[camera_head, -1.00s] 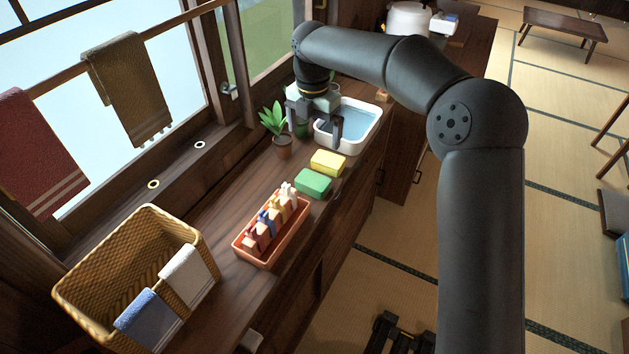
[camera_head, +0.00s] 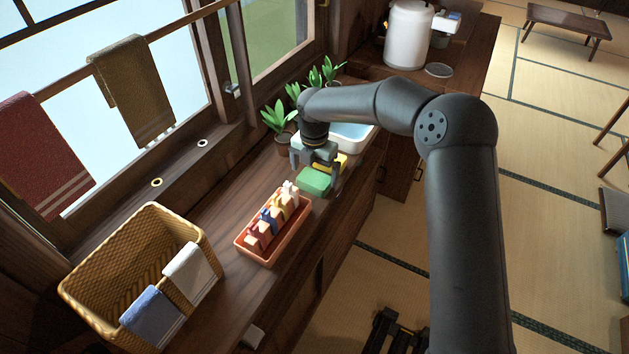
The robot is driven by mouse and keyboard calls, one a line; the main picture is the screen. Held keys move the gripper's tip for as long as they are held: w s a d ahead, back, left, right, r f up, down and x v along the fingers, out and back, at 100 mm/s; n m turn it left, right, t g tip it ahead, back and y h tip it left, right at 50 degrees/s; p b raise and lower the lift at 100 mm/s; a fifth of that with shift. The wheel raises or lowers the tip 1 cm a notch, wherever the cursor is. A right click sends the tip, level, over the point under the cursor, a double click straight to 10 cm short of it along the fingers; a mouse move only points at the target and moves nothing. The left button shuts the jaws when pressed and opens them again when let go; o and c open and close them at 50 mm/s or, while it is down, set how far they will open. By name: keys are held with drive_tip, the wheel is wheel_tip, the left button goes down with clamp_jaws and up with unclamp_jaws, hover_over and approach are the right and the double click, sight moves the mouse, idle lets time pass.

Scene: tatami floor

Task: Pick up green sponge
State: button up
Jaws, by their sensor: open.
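The green sponge (camera_head: 313,181) lies on the dark wooden counter, just beyond the orange-pink tray. My gripper (camera_head: 316,178) points down over the green sponge, with one finger to its left and one to its right. The jaws are open. I cannot tell how far the fingertips are above the counter. A yellow sponge (camera_head: 342,161) is right behind the green one and is partly hidden by my gripper.
The orange-pink tray (camera_head: 270,261) with several small figures stands in front. A wicker basket (camera_head: 88,277) with cloths is at the near left. Potted plants (camera_head: 279,118) stand by the window, close to my wrist. A white water basin (camera_head: 357,140) is behind the sponges.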

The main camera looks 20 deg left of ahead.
sight(315, 178)
wheel_tip(315, 178, down, 3)
drive_tip(key=shift+f, duration=0.2)
drive_tip(key=shift+c, duration=0.3)
drive_tip(key=c, duration=0.8)
